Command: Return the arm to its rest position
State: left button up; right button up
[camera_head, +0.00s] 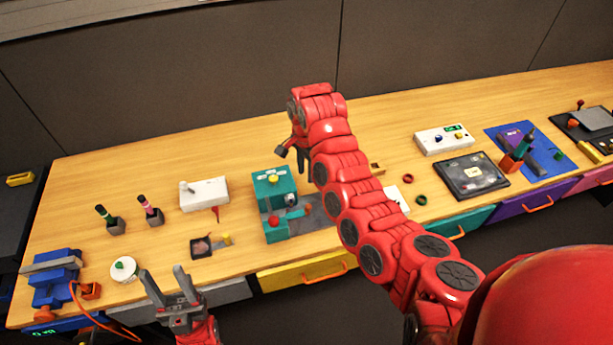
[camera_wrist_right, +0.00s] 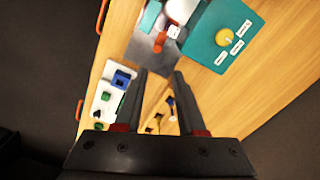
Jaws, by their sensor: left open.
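My right arm (camera_head: 350,195) is red and reaches from the lower right over the middle of the table. Its gripper (camera_head: 293,160) hangs above the table, just beyond and right of a teal machine (camera_head: 268,185). In the right wrist view the two dark fingers of this gripper (camera_wrist_right: 160,76) stand apart with nothing held between them. The teal machine (camera_wrist_right: 205,48) shows there with a yellow knob (camera_wrist_right: 224,36) and white labels. My left gripper (camera_head: 166,287) is open and empty at the table's front edge, near a white round container (camera_head: 123,269).
The wooden table (camera_head: 120,180) holds a white box (camera_head: 204,194), a blue vise (camera_head: 55,275), a black panel (camera_head: 472,176) and a blue mat (camera_head: 548,158). Coloured drawers, such as a yellow one (camera_head: 300,274), line the front. Bare tabletop lies behind the teal machine.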

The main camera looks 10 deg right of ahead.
jog(key=shift+r, duration=0.75)
